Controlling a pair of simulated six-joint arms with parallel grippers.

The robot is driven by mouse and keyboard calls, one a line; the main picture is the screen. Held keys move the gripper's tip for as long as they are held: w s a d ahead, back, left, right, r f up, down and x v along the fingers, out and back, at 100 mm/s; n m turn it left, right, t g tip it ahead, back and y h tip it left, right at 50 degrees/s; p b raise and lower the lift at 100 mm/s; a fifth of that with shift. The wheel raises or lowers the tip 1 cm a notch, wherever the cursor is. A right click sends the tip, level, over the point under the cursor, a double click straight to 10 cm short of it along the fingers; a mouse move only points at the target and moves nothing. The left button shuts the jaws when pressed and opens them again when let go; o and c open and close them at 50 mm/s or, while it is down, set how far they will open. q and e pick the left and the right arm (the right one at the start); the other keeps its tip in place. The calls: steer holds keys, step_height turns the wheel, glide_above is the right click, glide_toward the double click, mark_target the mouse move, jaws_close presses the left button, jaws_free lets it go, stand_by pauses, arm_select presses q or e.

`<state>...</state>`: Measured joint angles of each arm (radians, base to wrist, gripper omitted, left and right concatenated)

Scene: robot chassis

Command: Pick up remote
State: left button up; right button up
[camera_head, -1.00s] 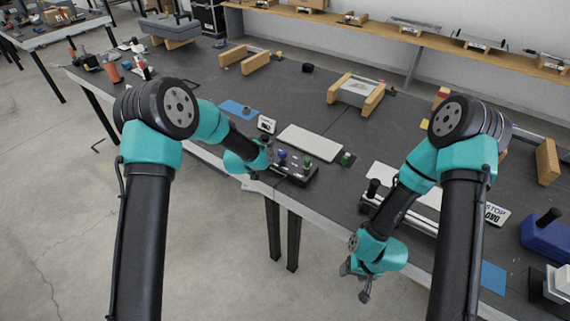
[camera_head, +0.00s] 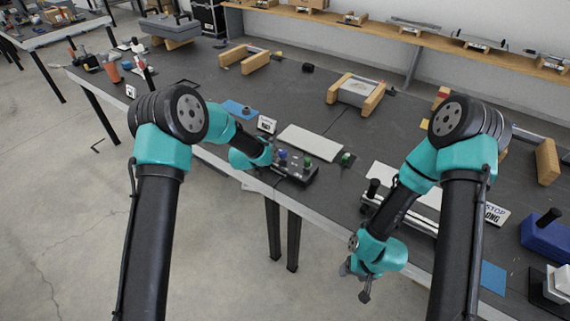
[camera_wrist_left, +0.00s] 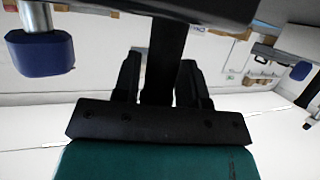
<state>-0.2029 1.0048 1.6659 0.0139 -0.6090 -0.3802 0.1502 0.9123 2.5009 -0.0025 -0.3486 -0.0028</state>
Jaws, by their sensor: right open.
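The remote (camera_head: 296,176) is a black box with a blue and a green knob on top, lying near the front edge of the table in the head view. My left wrist is against its left side there and hides the left jaws. In the left wrist view, the fingers of my left gripper (camera_wrist_left: 162,82) are apart, one on each side of a dark bar. I cannot tell if they press on it. A dark body above has a blue knob (camera_wrist_left: 40,53) on a metal stem. My right gripper (camera_head: 356,282) is open and empty, in front of the table edge.
A white board (camera_head: 310,143) lies just behind the remote, with a small green-topped part (camera_head: 346,159) to its right. A small white sign (camera_head: 266,124) stands behind my left wrist. A blue mat (camera_head: 238,108) lies further left.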

arm_select(q)
jaws_close()
steer(key=shift+r, duration=0.1)
stand_by(0.4)
steer(key=shift+r, duration=1.45)
steer(key=shift+s+r, duration=0.15)
steer(key=shift+r, duration=0.2)
steer(key=s+d+r, duration=0.1)
steer(key=s, duration=1.4)
steer(key=shift+s+d+r, duration=0.15)
steer(key=shift+s, duration=0.15)
